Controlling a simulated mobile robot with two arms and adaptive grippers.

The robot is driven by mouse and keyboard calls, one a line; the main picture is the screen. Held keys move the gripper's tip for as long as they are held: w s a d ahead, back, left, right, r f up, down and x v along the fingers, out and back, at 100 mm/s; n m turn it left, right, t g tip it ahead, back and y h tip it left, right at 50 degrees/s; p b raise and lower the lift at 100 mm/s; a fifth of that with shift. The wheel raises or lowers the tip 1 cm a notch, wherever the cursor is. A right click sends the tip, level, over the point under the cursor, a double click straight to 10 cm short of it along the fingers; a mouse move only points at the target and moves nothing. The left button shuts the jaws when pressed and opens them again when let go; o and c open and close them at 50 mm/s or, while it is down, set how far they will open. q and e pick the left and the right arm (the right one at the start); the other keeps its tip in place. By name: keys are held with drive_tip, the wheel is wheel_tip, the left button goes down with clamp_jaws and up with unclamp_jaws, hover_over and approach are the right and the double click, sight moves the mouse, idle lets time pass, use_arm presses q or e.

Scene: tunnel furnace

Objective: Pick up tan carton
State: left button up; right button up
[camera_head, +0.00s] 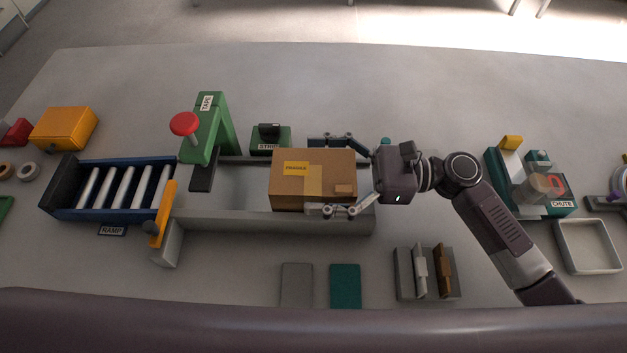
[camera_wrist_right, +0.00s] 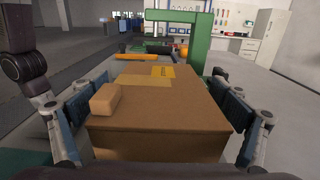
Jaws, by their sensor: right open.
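The tan carton (camera_head: 332,178) sits on the grey conveyor bed (camera_head: 250,217) in the middle of the head view, with a yellow label on its top. It fills the middle of the right wrist view (camera_wrist_right: 180,108), where a small tan block (camera_wrist_right: 105,100) rests on its top. My right gripper (camera_head: 335,175) comes in from the right, with one finger along the carton's far side and one along its near side. The fingers are open around the carton; whether they touch it I cannot tell. My left gripper is not in view.
A green tape arch (camera_head: 208,128) with a red knob stands left of the carton. A blue roller ramp (camera_head: 110,205) lies farther left. A green STRICT box (camera_head: 270,140) is behind the conveyor. A teal CHUTE unit (camera_head: 562,208) and a pale tray (camera_head: 588,246) are at the right.

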drive_tip(key=c, duration=1.2)
